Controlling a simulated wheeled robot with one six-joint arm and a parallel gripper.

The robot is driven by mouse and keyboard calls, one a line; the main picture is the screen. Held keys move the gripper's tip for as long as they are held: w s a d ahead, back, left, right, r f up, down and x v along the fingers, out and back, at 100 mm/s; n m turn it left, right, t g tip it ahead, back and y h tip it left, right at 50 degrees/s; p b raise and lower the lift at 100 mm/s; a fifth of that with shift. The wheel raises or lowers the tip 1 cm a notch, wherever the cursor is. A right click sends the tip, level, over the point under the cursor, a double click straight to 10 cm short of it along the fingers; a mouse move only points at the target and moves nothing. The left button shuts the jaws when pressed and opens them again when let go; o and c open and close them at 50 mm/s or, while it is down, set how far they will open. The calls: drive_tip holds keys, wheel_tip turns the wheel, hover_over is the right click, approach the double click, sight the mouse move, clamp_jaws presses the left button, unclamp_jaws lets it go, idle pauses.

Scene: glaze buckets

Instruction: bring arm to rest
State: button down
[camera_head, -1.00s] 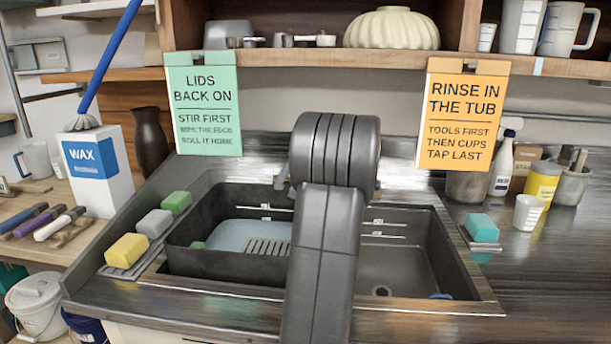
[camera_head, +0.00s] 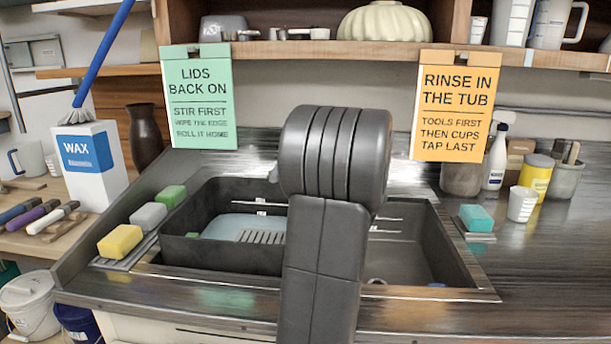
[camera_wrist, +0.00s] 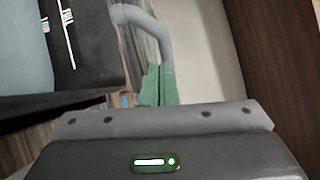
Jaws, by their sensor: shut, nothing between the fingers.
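My arm rises through the middle of the head view, folded at a thick dark joint in front of the sink (camera_head: 466,291). My gripper is hidden behind it there. In the wrist view, my gripper (camera_wrist: 158,72) shows as two green fingers close together, shut and empty, beyond the grey gripper body at the bottom. A grey curved pipe, probably the tap, lies just beyond the fingers in that view; I cannot tell the gap.
A black tub (camera_head: 215,262) sits in the sink's left part; it also shows in the wrist view (camera_wrist: 88,45). Sponges line the left rim. A green sign (camera_head: 200,97) and an orange sign (camera_head: 458,105) hang from the shelf (camera_head: 380,52). Cups and bottles stand on the right counter.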

drive_tip(key=shift+s+f, duration=0.15)
drive_tip(key=shift+s, duration=1)
drive_tip(key=shift+s+f, duration=0.15)
drive_tip(key=shift+s, duration=0.95)
drive_tip(key=shift+w, duration=0.15)
drive_tip(key=w, duration=0.3)
drive_tip(key=w+r+p, duration=0.1)
drive_tip(key=w, duration=0.5)
drive_tip(key=shift+w+d+r+p, duration=0.1)
drive_tip(key=shift+w+r+p, duration=0.1)
drive_tip(key=shift+r+p, duration=0.2)
drive_tip(key=w+a+p, duration=0.2)
drive_tip(key=w, duration=0.1)
drive_tip(key=shift+w+a+r, duration=0.1)
drive_tip(key=shift+a+r, duration=0.1)
